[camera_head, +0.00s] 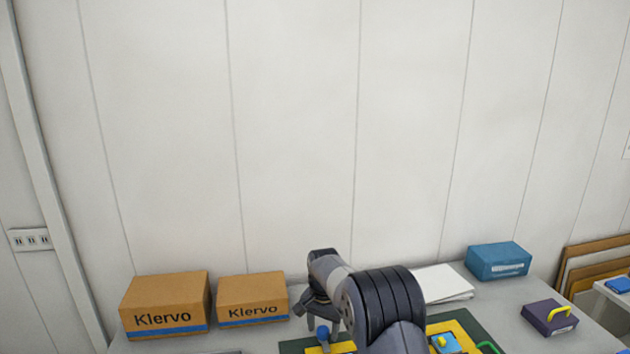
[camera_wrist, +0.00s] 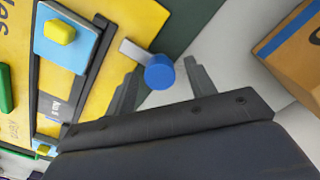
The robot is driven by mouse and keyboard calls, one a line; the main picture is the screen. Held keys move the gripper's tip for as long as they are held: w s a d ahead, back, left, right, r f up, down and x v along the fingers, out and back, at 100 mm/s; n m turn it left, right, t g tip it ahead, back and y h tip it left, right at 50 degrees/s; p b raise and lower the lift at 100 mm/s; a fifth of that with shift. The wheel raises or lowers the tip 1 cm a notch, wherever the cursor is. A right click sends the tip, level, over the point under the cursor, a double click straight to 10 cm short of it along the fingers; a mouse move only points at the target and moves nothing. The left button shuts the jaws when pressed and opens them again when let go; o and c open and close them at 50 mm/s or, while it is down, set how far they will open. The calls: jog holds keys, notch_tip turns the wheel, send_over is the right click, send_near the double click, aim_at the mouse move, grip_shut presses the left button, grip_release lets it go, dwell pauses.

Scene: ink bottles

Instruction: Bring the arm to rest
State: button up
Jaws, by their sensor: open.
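My gripper (camera_head: 316,316) is open at the bottom middle of the head view, over the back edge of a dark green and yellow board (camera_head: 472,327). In the wrist view my gripper's two fingers (camera_wrist: 162,67) stand apart. A blue round knob or cap (camera_wrist: 159,72) with a light grey bar beside it shows between the fingertips. The same blue piece (camera_head: 323,333) shows below the gripper in the head view. I cannot tell whether a finger touches it. My arm hides part of the board.
Two brown Klervo boxes (camera_head: 166,304) (camera_head: 252,299) stand left of the arm. A pale wall rises behind. The space above the table is clear.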

jog(key=n, duration=0.5)
jog(key=shift+p, duration=0.35)
jog(key=n+p, duration=0.1)
jog(key=n, duration=0.2)
jog(key=shift+n, duration=0.4)
jog(key=n+p, duration=0.2)
jog(key=n, duration=0.1)
jog(key=shift+r+n, duration=0.1)
jog(key=shift+n, duration=0.3)
jog(key=n+p, duration=0.3)
jog(key=n, duration=0.1)
jog(key=shift+r, duration=0.1)
jog(key=shift+r+b, duration=0.5)
jog(key=shift+r, duration=0.75)
jog(key=shift+r, duration=0.1)
